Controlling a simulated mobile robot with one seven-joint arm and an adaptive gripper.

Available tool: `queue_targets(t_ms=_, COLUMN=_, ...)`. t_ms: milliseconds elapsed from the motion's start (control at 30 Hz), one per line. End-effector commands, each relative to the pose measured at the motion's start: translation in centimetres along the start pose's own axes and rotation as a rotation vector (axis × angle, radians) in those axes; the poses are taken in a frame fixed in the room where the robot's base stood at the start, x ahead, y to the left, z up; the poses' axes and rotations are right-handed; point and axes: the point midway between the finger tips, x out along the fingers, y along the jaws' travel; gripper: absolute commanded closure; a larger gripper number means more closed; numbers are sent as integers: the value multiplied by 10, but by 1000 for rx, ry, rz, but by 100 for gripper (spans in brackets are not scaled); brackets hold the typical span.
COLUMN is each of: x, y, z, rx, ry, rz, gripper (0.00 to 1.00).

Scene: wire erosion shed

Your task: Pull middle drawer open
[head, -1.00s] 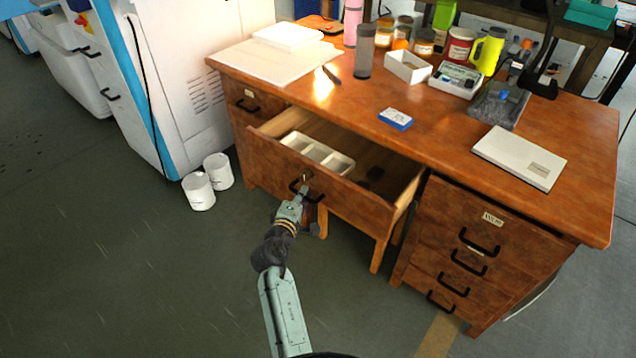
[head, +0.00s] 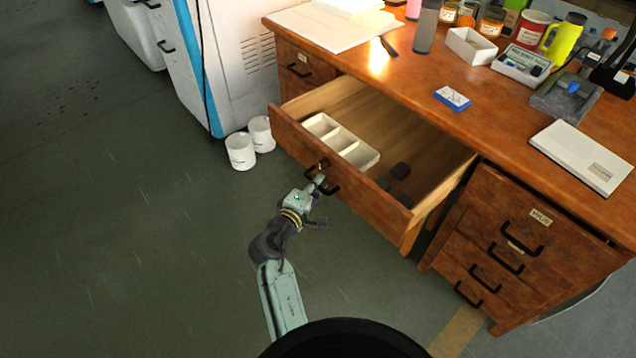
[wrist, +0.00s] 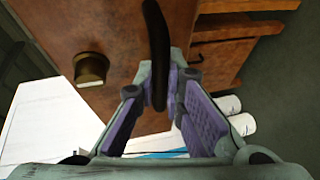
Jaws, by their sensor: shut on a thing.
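The middle drawer (head: 365,205) of the wooden desk is pulled well out, its brown front facing me. My gripper (head: 318,183) is shut on the black drawer handle (head: 333,188) at the drawer's front. In the wrist view, the dark curved handle (wrist: 157,45) passes between the purple-padded fingers of my gripper (wrist: 165,95). Inside the drawer are a white divided tray (head: 340,143) and dark small items (head: 398,172) whose kind I cannot tell.
Two white tubs (head: 240,151) stand on the floor left of the drawer, near a white machine (head: 238,60). The right drawer stack (head: 480,250) is shut. Bottles, jars and a blue box (head: 452,98) stand on the desktop. The floor in front is clear.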

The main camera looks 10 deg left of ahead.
Motion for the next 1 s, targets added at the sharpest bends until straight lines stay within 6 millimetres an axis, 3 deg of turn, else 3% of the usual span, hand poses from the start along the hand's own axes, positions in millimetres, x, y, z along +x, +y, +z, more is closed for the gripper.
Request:
queue_targets(t_ms=67, x=0, y=0, z=-1, rx=2, ry=3, rz=0, gripper=100)
queue_targets(t_ms=100, x=0, y=0, z=-1, rx=2, ry=3, rz=0, gripper=88)
queue_targets(t_ms=400, x=0, y=0, z=-1, rx=1, ry=2, rz=0, gripper=69)
queue_targets(t_ms=733, x=-4, y=0, z=-1, rx=0, ry=2, rz=0, gripper=69)
queue_targets(t_ms=1000, x=-47, y=-1, z=-1, rx=1, ry=3, rz=-3, gripper=69)
